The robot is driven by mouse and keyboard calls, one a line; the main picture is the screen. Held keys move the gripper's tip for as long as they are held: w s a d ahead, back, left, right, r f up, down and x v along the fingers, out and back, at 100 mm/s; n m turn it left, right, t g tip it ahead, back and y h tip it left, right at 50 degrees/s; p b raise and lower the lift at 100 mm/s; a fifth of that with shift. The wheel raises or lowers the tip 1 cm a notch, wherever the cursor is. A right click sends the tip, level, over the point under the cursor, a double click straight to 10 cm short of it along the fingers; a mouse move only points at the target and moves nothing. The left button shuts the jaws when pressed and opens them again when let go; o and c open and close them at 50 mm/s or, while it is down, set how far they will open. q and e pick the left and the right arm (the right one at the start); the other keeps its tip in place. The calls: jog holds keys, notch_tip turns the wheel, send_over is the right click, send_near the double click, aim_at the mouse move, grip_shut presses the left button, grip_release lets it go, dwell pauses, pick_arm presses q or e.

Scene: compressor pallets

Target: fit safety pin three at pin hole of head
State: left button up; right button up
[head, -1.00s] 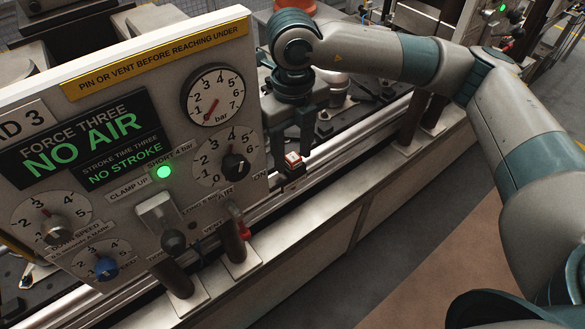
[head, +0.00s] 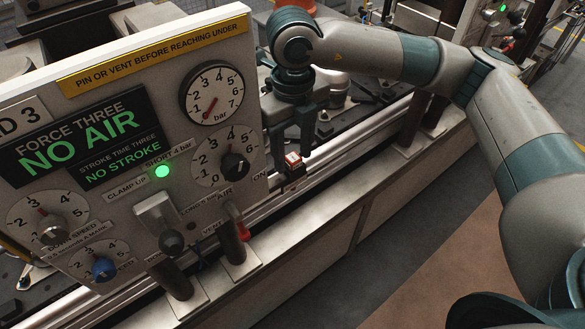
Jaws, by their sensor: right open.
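My right gripper (head: 291,150) points down just right of the control panel. Its fingers are open, one on each side of a small red-and-white block (head: 293,160) on a dark mount. The block may be the safety pin's tag or handle; I cannot tell, nor whether the fingers touch it. No pin shaft shows. The pin hole and the head cannot be made out; the panel and my right arm cover much of the station behind. My left gripper is not in view.
The panel (head: 150,60) fills the left, reading "FORCE THREE NO AIR", with a gauge (head: 211,94), knobs, a lit green lamp (head: 162,171) and a red-handled valve (head: 240,222) below. A metal rail (head: 330,195) runs along the front. The floor at lower right is clear.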

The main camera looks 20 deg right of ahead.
dwell(0.3)
grip_shut()
jog(key=shift+r, duration=0.25)
jog(key=shift+r+p, duration=0.45)
jog(key=shift+r, duration=2.3)
jog(key=shift+r, duration=0.15)
jog(key=shift+r+p, duration=0.7)
jog(key=shift+r, duration=2.15)
